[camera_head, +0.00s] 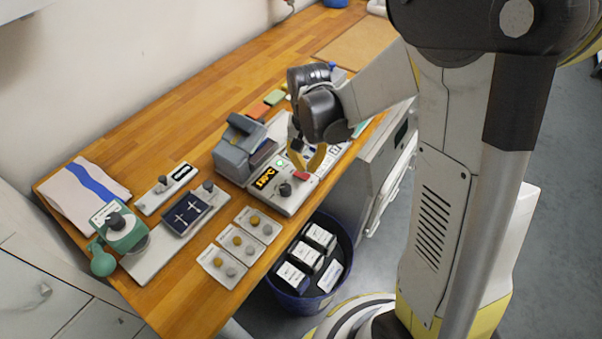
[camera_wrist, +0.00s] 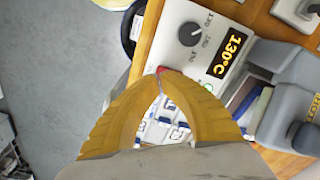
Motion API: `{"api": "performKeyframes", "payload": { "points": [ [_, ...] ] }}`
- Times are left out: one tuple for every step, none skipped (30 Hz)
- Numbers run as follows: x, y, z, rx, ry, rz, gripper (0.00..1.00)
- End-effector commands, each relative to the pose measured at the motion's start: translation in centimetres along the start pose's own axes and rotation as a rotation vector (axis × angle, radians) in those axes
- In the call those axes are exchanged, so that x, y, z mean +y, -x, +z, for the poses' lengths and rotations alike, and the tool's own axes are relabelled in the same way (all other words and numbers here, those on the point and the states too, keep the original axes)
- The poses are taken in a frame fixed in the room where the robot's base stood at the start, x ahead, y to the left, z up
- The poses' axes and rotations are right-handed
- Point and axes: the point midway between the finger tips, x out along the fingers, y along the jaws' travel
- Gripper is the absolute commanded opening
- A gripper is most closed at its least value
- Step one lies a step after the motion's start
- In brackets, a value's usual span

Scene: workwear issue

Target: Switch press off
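The press is a grey block (camera_head: 238,150) with a pale control panel (camera_head: 262,195). Its display (camera_wrist: 229,54) reads 130°C in orange and is lit. A dark knob (camera_wrist: 191,34) is beside the display, and a small green light (camera_wrist: 207,87) glows on the panel. A red switch (camera_wrist: 172,71) is at the panel's edge; it also shows in the head view (camera_head: 301,175). My gripper (camera_wrist: 160,78) has yellow curved fingers with their tips together and nothing held. The tips are right by the red switch and partly cover it; I cannot tell whether they touch.
Left on the wooden bench (camera_head: 185,105) are a green round press (camera_head: 122,230), a tray with dark pads (camera_head: 187,213) and cards with round pieces (camera_head: 238,240). A dark blue bin (camera_head: 345,250) with packets stands below the front edge. Folded cloth (camera_head: 75,195) lies at far left.

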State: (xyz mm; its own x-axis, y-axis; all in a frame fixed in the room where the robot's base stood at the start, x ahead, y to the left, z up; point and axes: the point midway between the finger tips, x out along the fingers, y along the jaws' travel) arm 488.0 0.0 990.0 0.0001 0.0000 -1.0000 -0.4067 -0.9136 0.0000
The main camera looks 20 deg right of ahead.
Motion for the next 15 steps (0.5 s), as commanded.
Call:
{"api": "performKeyframes", "payload": {
  "points": [
    [0.00,-0.11,0.00,0.000,0.000,0.000,0.00],
    [0.00,-0.16,0.00,0.000,0.000,0.000,0.00],
    [0.00,-0.23,-0.01,0.000,0.000,0.000,0.00],
    [0.00,-0.28,-0.01,0.000,0.000,0.000,0.00],
    [0.00,-0.33,0.00,0.000,0.000,0.000,0.00],
    [0.00,-0.39,-0.01,0.000,0.000,0.000,0.00],
    [0.00,-0.43,0.00,0.000,0.000,0.000,0.00],
    [0.00,-0.48,-0.01,0.000,0.000,0.000,0.00],
    [0.00,-0.54,-0.01,0.000,0.000,0.000,0.00],
    [0.00,-0.59,-0.01,0.000,0.000,0.000,0.00],
    [0.00,-0.63,-0.01,0.000,0.000,0.000,0.00],
    [0.00,-0.69,-0.01,0.000,0.000,0.000,0.00],
    [0.00,-0.73,-0.01,0.000,0.000,0.000,0.00],
    [0.00,-0.78,-0.01,0.000,0.000,0.000,0.00],
    [0.00,-0.84,-0.01,0.000,0.000,0.000,0.00]
  ]
}}
